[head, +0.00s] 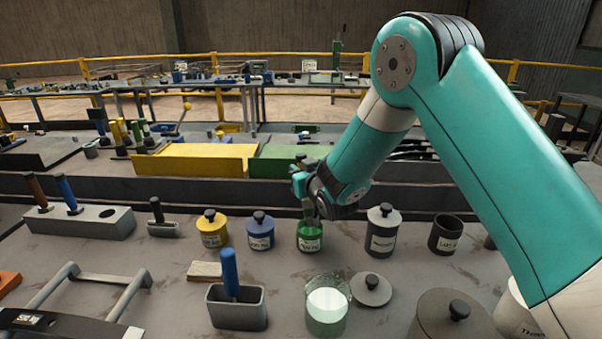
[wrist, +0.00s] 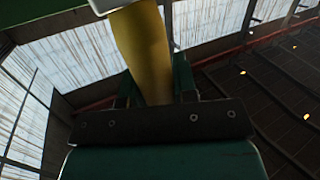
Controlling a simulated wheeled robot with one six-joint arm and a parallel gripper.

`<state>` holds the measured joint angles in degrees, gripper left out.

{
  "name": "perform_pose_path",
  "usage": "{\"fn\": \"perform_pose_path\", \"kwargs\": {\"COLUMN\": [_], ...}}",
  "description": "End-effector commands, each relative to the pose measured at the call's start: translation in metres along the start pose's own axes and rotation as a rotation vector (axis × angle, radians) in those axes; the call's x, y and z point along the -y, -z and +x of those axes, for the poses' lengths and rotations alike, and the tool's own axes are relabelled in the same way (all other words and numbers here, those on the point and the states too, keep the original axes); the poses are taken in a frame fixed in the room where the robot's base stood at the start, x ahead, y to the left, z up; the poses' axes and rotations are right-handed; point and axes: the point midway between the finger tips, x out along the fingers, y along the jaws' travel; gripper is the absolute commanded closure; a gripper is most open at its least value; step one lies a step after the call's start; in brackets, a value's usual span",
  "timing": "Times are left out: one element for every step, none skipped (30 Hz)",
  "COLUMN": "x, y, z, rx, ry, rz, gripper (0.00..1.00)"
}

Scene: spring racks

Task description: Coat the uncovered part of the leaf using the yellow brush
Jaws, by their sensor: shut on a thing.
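My gripper (head: 308,188) is at the end of the teal arm, low over the green jar (head: 309,240) in the head view. In the wrist view it is shut on a thick yellow handle, which I take to be the yellow brush (wrist: 143,50). The handle runs upward from between the fingers. The brush's bristles are not clear in either view, and in the head view the gripper hides the handle. I cannot make out for certain which surface is the leaf; a dark flat bar (head: 60,324) lies at the lower left.
A yellow jar (head: 211,234) and a blue jar (head: 260,236) stand left of the green jar. A grey holder (head: 236,311) holds a blue-handled brush (head: 230,272). A glass jar (head: 327,315) stands in front, beside a loose lid (head: 371,290). A rack (head: 85,223) has an empty hole.

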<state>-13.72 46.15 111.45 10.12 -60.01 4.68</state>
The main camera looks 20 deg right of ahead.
Motion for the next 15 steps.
{"fn": "perform_pose_path", "kwargs": {"x": [0.0,0.0,0.0,0.0,0.0,0.0,0.0001,0.0001,0.0001,0.0001,0.0001,-0.0001,-0.0002,-0.0003,-0.0006], "y": [-0.0001,-0.0002,-0.0002,-0.0002,-0.0002,-0.0003,-0.0003,-0.0003,-0.0003,-0.0002,0.0002,0.0013,0.0026,0.0044,0.0073], "z": [0.0001,0.0001,0.0001,0.0001,0.0001,0.0001,0.0001,0.0001,0.0001,0.0001,0.0,-0.0001,-0.0002,-0.0004,-0.0007], "rx": [0.0,0.0,0.0,0.0,0.0,0.0,0.0,0.0,0.0,0.0,0.0,-0.001,-0.001,-0.001,-0.002], "ry": [0.0,0.0,0.0,0.0,0.0,0.0,0.0,0.0,0.0,0.0,0.0,0.0,0.0,0.0,0.0], "rz": [0.0,0.0,0.0,0.0,0.0,0.0,0.0,0.0,0.0,0.0,0.0,0.0,0.0,0.0,0.001], "gripper": [0.97,0.97,0.97,0.97,0.97,0.97,0.97,0.97,0.97,0.97,0.97,0.97,0.97,0.97,0.97]}}
